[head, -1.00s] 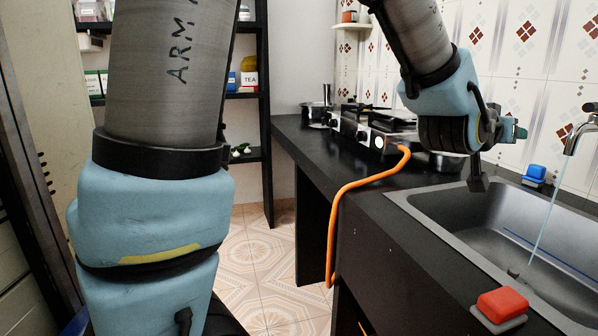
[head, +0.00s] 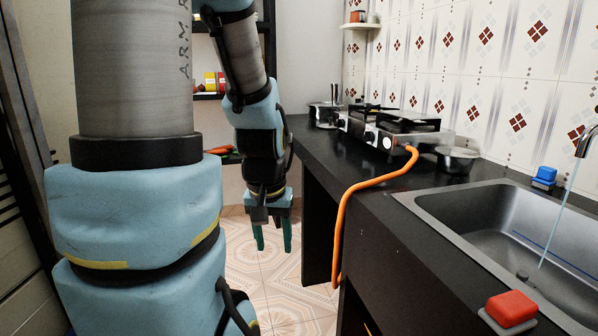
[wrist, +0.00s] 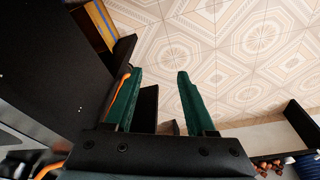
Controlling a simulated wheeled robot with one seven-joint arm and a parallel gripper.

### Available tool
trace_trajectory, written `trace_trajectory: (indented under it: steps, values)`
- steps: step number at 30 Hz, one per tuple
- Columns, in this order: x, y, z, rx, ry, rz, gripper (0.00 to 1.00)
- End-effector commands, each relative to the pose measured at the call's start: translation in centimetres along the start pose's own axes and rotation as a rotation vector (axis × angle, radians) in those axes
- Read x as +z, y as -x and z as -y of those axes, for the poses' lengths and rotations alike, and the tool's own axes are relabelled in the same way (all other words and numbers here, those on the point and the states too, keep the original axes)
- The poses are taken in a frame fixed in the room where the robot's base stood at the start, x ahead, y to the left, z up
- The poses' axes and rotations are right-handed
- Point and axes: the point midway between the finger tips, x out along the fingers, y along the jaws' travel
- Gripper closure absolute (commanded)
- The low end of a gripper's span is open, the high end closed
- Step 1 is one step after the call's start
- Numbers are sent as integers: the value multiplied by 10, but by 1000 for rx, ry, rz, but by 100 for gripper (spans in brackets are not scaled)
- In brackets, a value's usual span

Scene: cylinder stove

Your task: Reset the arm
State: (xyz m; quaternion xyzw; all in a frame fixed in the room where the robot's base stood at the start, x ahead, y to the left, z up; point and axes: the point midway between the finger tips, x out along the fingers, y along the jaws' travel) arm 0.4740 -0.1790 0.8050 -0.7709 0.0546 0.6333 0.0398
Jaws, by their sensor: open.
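My gripper (head: 273,238) hangs below my forearm in the head view, its green fingers pointing down over the tiled floor. It is left of the counter's front edge and apart from it. In the wrist view my gripper (wrist: 160,82) shows two green fingers spread apart with nothing between them. The patterned floor tiles (wrist: 220,45) lie beyond the fingertips. My upper arm fills the left of the head view and hides part of the shelf behind.
A black counter (head: 340,165) holds a stove (head: 400,130) with an orange hose (head: 340,225). A sink (head: 490,215) with running water, a red sponge (head: 511,308) and a blue sponge (head: 545,173) are at right. Open floor (head: 255,280) lies left of the counter.

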Motion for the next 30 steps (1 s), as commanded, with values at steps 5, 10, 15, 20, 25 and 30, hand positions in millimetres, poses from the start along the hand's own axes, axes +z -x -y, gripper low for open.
trace_trajectory:
  steps: [5,10,15,20,25,30]
  values:
    - [12,30,14,-11,36,61,44]
    - [4,65,13,-10,35,59,44]
    - [-4,106,13,-10,34,58,44]
    - [-9,130,13,-10,34,58,44]
    - [-10,135,12,-10,34,57,58]
    - [-10,133,12,-10,34,57,61]
